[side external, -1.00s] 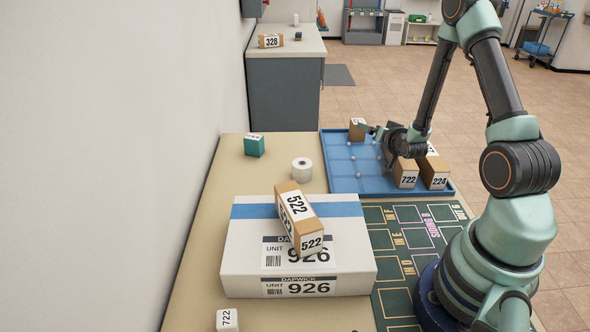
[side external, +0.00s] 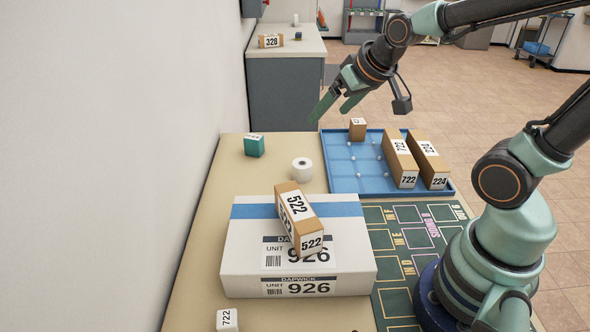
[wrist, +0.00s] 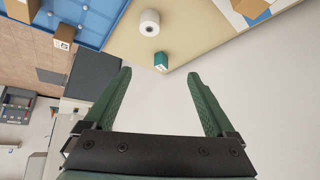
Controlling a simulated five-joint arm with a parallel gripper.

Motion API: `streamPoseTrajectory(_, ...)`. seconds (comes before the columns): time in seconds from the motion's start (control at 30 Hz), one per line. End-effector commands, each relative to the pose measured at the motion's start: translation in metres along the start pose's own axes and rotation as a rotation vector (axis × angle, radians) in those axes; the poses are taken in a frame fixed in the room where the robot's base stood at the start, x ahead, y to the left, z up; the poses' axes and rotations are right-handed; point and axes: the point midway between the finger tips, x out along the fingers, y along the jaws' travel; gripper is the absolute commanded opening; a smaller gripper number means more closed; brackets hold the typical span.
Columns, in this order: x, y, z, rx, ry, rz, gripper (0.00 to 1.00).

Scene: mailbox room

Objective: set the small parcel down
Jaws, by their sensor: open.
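A small brown parcel (side external: 357,130) stands in the far left corner compartment of the blue tray (side external: 343,184). It also shows in the wrist view (wrist: 65,33), at the tray's edge. My gripper (side external: 329,116) is open and empty, raised above the far end of the table and to the left of the small parcel, apart from it. In the wrist view, both fingers (wrist: 159,75) are spread with nothing between them.
Parcels 722 (side external: 400,160) and 224 (side external: 431,165) fill the tray's right side. A teal cube (side external: 254,146) and a white roll (side external: 302,169) stand left of the tray. Parcel 522 (side external: 293,212) lies on white box 926 (side external: 240,255), nearer.

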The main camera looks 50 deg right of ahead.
Motion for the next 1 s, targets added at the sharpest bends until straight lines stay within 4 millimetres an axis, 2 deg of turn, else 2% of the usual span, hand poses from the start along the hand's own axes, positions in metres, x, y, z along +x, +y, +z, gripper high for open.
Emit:
streamPoseTrajectory(0.03,-0.016,-0.011,0.008,-0.041,-0.02,-0.018,0.9)
streamPoseTrajectory(0.1,-0.032,-0.019,0.021,-0.087,-0.06,-0.034,0.9)
streamPoseTrajectory(0.27,-0.055,-0.03,0.044,-0.156,-0.122,-0.056,0.9)
streamPoseTrajectory(0.3,-0.058,-0.031,0.048,-0.165,-0.132,-0.059,1.0)
streamPoseTrajectory(0.8,-0.061,-0.031,0.051,-0.173,-0.146,-0.06,1.0)
streamPoseTrajectory(0.93,-0.057,-0.026,0.043,-0.143,-0.149,-0.046,1.0)
streamPoseTrajectory(1.0,-0.05,-0.018,0.031,-0.104,-0.15,-0.029,1.0)
